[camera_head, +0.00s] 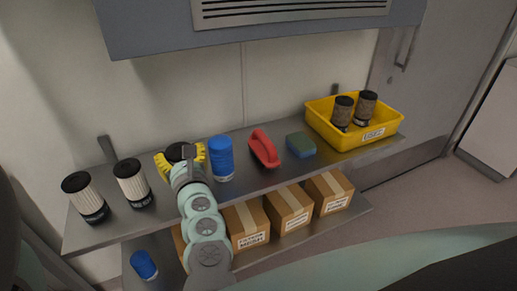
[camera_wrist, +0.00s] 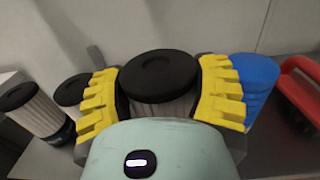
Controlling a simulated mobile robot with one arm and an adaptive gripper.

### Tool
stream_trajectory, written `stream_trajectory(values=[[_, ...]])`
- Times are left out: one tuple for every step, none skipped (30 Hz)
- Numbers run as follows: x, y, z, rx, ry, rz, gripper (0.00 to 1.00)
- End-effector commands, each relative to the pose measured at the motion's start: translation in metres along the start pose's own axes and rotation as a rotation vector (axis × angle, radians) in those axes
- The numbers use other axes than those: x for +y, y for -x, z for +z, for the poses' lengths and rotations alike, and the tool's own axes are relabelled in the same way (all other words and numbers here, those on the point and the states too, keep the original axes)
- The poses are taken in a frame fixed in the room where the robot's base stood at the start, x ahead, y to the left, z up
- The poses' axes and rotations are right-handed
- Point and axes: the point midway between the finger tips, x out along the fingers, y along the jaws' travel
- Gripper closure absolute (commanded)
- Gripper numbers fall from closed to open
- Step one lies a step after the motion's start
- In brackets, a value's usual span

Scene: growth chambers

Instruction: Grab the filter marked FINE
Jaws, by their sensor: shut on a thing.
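My gripper (camera_head: 181,159) is shut on a filter with a black cap (camera_head: 180,151) on the upper shelf. In the wrist view the yellow fingers of my gripper (camera_wrist: 160,95) sit on both sides of this filter (camera_wrist: 160,75), which has a pale pleated body. Its lower part is hidden by my gripper, and no marking on it can be read. Two similar white pleated filters with black caps stand to the left, one at the far left (camera_head: 86,197) and one nearer (camera_head: 132,183). I cannot read a label on either.
On the upper shelf (camera_head: 250,188), to the right, are a blue roll (camera_head: 221,158), a red-handled brush (camera_head: 264,148) and a sponge (camera_head: 300,145). A yellow bin (camera_head: 345,141) holds two dark, dirty filters (camera_head: 342,112). Cardboard boxes (camera_head: 288,208) and a blue item (camera_head: 143,265) are on the lower shelf. A grey cabinet (camera_head: 260,30) overhangs.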

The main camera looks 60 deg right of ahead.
Motion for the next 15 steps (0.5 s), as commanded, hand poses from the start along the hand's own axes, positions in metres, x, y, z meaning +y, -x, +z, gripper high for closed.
stream_trajectory(values=[[-0.005,0.013,-0.003,0.004,0.000,-0.008,0.78],[-0.005,0.019,-0.003,0.004,-0.001,-0.007,0.78],[-0.008,0.025,0.000,0.002,0.000,-0.008,0.78],[-0.010,0.030,0.000,0.001,0.000,-0.009,0.78],[-0.011,0.036,0.000,0.002,0.000,-0.010,0.78],[-0.013,0.044,0.001,0.004,-0.001,-0.011,0.78],[-0.015,0.049,0.003,0.002,-0.002,-0.013,0.78],[-0.016,0.054,0.003,0.001,-0.002,-0.012,0.78],[-0.017,0.060,0.004,0.001,-0.002,-0.009,0.78],[-0.017,0.065,0.004,0.002,-0.002,-0.008,0.78],[-0.018,0.070,0.005,0.003,-0.002,-0.010,0.78],[-0.021,0.075,0.006,0.002,-0.003,-0.012,0.78],[-0.022,0.079,0.007,0.002,-0.003,-0.011,0.78],[-0.022,0.083,0.007,0.002,-0.002,-0.009,0.78],[-0.023,0.088,0.007,0.002,-0.003,-0.009,0.78]])
